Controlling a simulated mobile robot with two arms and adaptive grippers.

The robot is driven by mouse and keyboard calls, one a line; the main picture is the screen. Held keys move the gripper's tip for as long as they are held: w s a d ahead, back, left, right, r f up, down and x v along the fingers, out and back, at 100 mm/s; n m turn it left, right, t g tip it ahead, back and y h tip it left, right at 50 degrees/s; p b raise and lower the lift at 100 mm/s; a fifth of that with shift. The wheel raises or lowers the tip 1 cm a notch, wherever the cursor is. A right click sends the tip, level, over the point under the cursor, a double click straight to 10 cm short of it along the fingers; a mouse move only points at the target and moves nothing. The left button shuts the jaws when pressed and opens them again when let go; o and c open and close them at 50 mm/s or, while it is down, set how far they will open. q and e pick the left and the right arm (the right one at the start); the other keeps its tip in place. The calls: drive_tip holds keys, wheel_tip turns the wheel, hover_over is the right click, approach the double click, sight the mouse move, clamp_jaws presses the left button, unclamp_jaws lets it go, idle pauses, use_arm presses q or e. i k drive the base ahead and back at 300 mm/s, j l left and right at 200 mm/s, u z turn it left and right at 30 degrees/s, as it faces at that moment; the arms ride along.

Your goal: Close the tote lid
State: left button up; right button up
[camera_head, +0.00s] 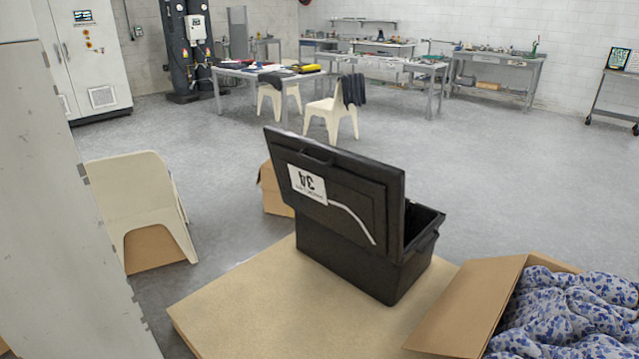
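The black tote (345,262) stands on a light wooden board or table (245,297) in the middle of the view. Its lid (350,192) is open and stands tilted upright along the near left side of the tote, with its outer face toward me. The lid bears a white label with the number 34, which reads upside down, and a pale strip. A part of the tote's dark opening shows to the right of the lid; the rest of the inside is hidden. Neither of my grippers is in view.
An open cardboard box (470,302) with blue-and-white patterned cloth (570,310) stands at the lower right, close to the tote. A beige chair (137,195) and a tall grey cabinet (60,200) are at left. Another cardboard box (274,192) sits behind the tote. Open floor lies beyond.

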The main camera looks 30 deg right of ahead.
sight(361, 198)
drive_tip(key=i+j+z, duration=0.2)
drive_tip(key=i+z, duration=0.25)
drive_tip(key=i+j+z, duration=0.25)
drive_tip(key=z, duration=0.2)
drive_tip(key=i+j+z, duration=0.3)
drive_tip(key=j+z, duration=0.15)
drive_tip(key=i+j+z, duration=0.15)
drive_tip(key=j+z, duration=0.3)
